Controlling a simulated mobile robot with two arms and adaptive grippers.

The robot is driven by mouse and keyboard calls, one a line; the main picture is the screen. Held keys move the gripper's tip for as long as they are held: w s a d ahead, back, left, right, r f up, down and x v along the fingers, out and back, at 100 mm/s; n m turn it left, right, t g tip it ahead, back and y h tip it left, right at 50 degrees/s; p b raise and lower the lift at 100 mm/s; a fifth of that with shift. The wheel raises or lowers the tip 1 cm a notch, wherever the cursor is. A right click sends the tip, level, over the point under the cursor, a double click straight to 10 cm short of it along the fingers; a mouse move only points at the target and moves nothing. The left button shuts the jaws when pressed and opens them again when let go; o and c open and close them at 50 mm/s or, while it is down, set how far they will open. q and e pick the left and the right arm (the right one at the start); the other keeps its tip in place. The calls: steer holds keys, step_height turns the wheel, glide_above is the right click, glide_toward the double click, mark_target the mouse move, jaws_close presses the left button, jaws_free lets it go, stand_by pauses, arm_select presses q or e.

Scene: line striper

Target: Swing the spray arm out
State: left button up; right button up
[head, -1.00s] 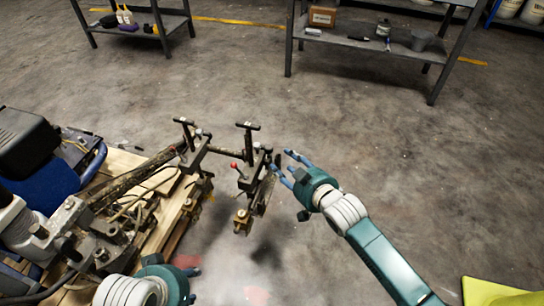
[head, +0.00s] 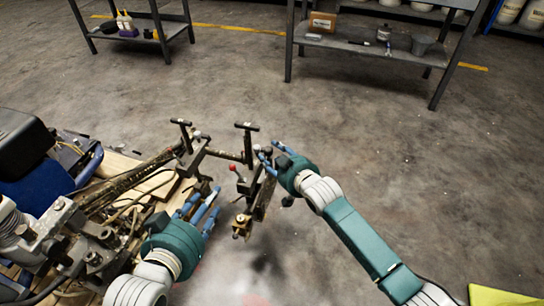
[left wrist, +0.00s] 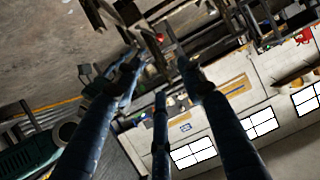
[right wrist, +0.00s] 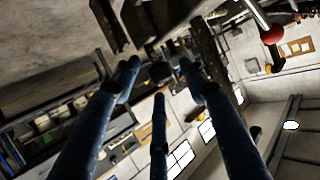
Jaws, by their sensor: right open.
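The spray arm (head: 222,154) is a dark worn metal bar reaching right from the line striper (head: 130,185). It carries two T-handles, hanging brass-coloured spray parts (head: 241,226) and a red-knobbed lever (head: 234,167). The red knob also shows in the right wrist view (right wrist: 272,36). My right gripper (head: 268,155) is open, its blue fingers at the outer end of the arm beside the right T-handle; I cannot tell whether they touch. My left gripper (head: 204,205) is open, fingers spread, below and left of the lever, apparently empty.
Clear concrete floor lies ahead and right. A grey workbench (head: 350,45) stands at the back with a box and small items. Another shelf (head: 135,30) stands at the back left. A yellow-green object (head: 500,294) is at the bottom right.

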arm_select(q)
steer(key=shift+w+d+r+t, duration=0.2)
steer(key=shift+w+r+t, duration=0.15)
steer(key=shift+r, duration=0.35)
steer(key=shift+w+d+r+t, duration=0.15)
steer(key=shift+w+r+t, duration=0.2)
steer(key=shift+r, duration=0.35)
arm_select(e)
steer(key=shift+w+a+f, duration=0.25)
steer(key=shift+w+a, duration=0.05)
steer(key=shift+w, duration=0.2)
steer(key=shift+c, duration=0.3)
jaws_close()
arm_select(q)
steer(key=shift+s, duration=0.1)
arm_select(e)
steer(key=shift+s, duration=0.1)
